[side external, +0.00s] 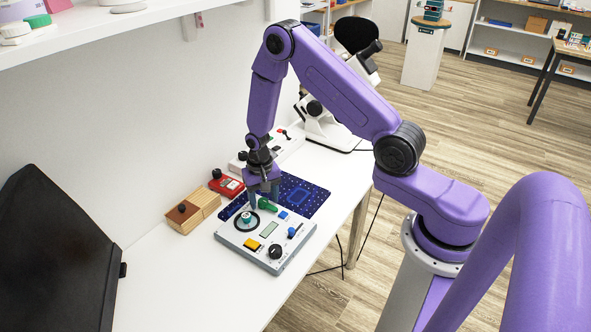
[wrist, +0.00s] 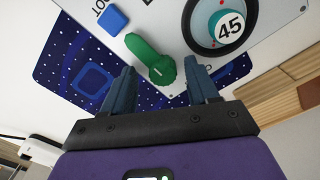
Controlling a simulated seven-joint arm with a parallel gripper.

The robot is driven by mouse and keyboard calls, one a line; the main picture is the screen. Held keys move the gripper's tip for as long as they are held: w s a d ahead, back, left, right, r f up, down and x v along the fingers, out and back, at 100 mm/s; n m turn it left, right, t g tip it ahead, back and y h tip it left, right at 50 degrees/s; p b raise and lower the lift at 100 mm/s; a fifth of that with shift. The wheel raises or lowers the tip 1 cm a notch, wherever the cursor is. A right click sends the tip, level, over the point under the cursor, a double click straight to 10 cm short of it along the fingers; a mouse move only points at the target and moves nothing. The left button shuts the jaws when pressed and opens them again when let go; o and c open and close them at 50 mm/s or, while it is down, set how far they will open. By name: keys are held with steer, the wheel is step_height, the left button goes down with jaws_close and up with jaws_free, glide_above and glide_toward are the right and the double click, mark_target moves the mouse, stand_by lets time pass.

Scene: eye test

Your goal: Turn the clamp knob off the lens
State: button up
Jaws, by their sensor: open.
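The green clamp knob (side external: 267,205) is on the pale control panel (side external: 240,237). In the wrist view the knob (wrist: 151,60) has a round end and a bar pointing up and left, away from the lens. The lens (wrist: 230,26) is a teal disc marked 45 inside a black ring; it also shows in the side view (side external: 247,217). The knob lies beside the lens, not over it. My gripper (side external: 263,196) is open above the panel. In the wrist view its fingertips (wrist: 161,66) appear either side of the knob's round end; contact is not clear.
The panel also carries a blue button (side external: 283,215), a yellow button (side external: 252,244) and a black dial (side external: 275,251). A starry blue mat (side external: 305,193), a red box (side external: 228,186) and a wooden block (side external: 203,203) are close by.

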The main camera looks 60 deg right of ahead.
mark_target(263, 200)
steer(key=m, duration=0.6)
steer(key=shift+m, duration=0.3)
step_height(263, 200, up, 17)
steer(key=s+a+r+n, duration=0.3)
steer(key=s+a+n, duration=0.2)
steer(key=s+n, duration=0.3)
steer(key=s+a+r+n, duration=0.4)
steer(key=s+n, duration=0.4)
steer(key=s, duration=0.1)
steer(key=shift+s+a, duration=0.3)
steer(key=shift+a, duration=0.1)
steer(key=shift+s, duration=0.1)
steer(key=s+d+r+n, duration=0.1)
steer(key=s+d+n, duration=0.1)
steer(key=s+n, duration=0.7)
steer(key=s, duration=0.3)
steer(key=shift+s+r+n+y, duration=0.2)
steer(key=shift+s+n+y, duration=0.1)
steer(key=shift+s, duration=0.1)
stand_by(0.4)
